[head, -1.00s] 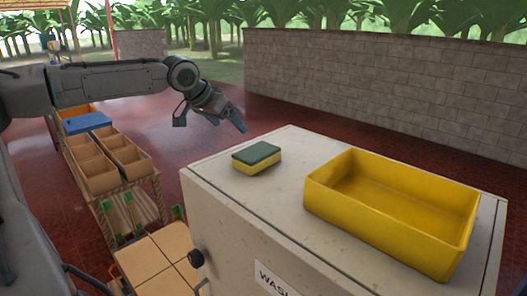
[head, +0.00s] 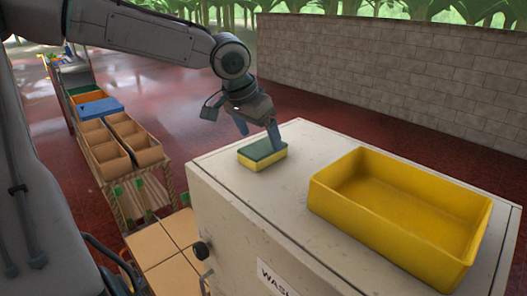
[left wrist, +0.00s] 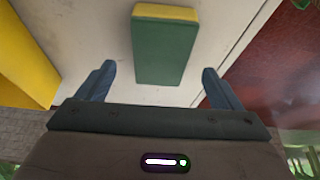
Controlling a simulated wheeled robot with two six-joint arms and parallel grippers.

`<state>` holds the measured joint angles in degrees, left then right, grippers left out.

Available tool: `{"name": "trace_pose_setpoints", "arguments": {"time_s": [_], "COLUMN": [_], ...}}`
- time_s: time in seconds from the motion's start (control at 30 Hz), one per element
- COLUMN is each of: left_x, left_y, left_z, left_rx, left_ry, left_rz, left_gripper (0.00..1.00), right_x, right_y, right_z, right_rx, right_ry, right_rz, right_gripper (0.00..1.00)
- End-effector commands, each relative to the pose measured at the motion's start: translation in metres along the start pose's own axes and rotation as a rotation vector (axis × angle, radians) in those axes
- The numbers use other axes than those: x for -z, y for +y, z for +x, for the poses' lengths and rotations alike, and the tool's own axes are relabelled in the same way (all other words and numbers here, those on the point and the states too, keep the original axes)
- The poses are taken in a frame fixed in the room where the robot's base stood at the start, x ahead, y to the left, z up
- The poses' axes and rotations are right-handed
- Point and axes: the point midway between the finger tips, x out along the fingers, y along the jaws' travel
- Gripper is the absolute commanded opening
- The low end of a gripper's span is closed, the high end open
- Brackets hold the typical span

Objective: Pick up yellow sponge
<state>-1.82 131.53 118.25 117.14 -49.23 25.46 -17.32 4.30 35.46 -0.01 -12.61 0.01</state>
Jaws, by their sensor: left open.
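The yellow sponge (head: 262,155) has a green top and lies flat on the pale top of the wash cabinet (head: 301,214), near its left edge. In the left wrist view the sponge (left wrist: 163,50) shows its green face and a yellow end, ahead of and between the fingers. My left gripper (head: 262,140) is just above and behind the sponge in the head view. In the left wrist view my left gripper (left wrist: 158,84) has its two blue fingers wide apart with nothing between the tips. My right gripper is not in view.
A yellow bin (head: 398,215) stands on the cabinet to the right of the sponge. A rack with cardboard trays (head: 118,145) stands at the left. A block wall (head: 400,80) runs behind. The cabinet top between sponge and bin is clear.

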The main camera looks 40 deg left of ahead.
Motion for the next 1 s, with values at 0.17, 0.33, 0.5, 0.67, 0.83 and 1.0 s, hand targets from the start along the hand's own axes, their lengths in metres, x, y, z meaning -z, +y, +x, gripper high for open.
{"name": "trace_pose_setpoints", "arguments": {"time_s": [0.17,0.33,0.5,0.67,0.83,1.0], "left_x": [0.001,0.001,0.001,0.001,0.001,0.001], "left_y": [-0.001,-0.002,-0.002,-0.002,-0.002,-0.002], "left_z": [0.018,0.039,0.049,0.05,0.05,0.051], "left_rx": [-0.002,0.0,-0.001,-0.001,-0.001,-0.001], "left_ry": [-0.006,-0.005,-0.002,0.0,0.0,0.0], "left_rz": [-0.001,-0.001,-0.001,-0.001,0.0,0.0], "left_gripper": [0.87,0.87,0.87,0.87,0.87,0.87], "right_x": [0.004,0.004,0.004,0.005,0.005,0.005], "right_y": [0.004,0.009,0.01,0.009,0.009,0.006], "right_z": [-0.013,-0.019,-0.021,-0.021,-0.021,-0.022], "right_rx": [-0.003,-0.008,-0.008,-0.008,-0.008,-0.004], "right_ry": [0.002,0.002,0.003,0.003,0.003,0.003], "right_rz": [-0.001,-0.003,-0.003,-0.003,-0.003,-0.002], "right_gripper": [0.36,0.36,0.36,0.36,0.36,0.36]}}
